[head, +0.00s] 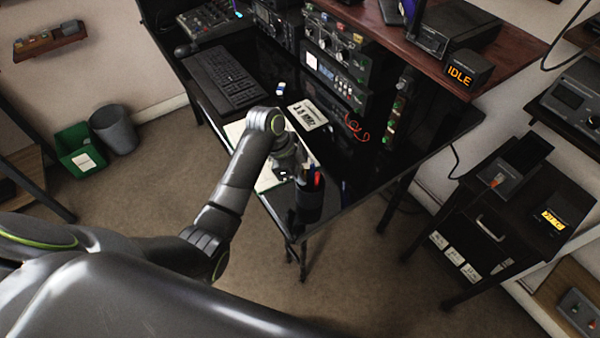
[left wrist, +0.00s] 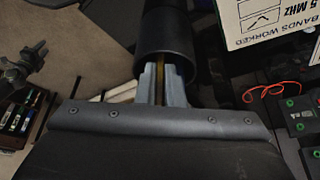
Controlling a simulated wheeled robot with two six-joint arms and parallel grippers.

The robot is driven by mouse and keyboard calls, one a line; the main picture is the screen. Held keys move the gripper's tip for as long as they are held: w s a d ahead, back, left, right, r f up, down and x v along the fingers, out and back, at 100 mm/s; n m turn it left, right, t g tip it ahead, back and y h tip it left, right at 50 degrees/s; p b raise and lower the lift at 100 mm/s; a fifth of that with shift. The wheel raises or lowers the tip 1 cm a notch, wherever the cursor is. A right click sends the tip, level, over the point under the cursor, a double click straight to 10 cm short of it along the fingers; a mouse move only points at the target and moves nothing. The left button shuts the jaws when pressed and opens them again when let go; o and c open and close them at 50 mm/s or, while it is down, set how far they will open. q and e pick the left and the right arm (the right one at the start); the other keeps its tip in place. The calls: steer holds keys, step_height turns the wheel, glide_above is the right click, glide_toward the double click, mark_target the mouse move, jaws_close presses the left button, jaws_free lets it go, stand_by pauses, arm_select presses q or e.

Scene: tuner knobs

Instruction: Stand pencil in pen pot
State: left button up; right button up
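The pen pot (head: 309,203) is a dark cup near the front corner of the black desk, with a red and a blue item showing at its mouth. My left gripper (head: 291,172) is beside the pot's mouth, pointing down. In the left wrist view, the grey fingers of my left gripper (left wrist: 166,82) close on both sides of a thin yellow-brown pencil (left wrist: 160,84). A black cylinder (left wrist: 165,38) lies just beyond the fingertips; I cannot tell whether the pencil's end is inside it. My right gripper is in no view.
A printed card (head: 308,114), a keyboard (head: 225,78) and a white sheet (head: 268,180) lie on the desk. A radio rack (head: 335,82) stands behind, with a red cable (head: 357,127) in front. Open floor lies before the desk.

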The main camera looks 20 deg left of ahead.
arm_select(q)
steer(key=o, duration=0.5)
steer(key=shift+c, duration=0.2)
steer(key=p+v, duration=0.1)
steer(key=v, duration=1.1)
steer(key=shift+r, duration=0.2)
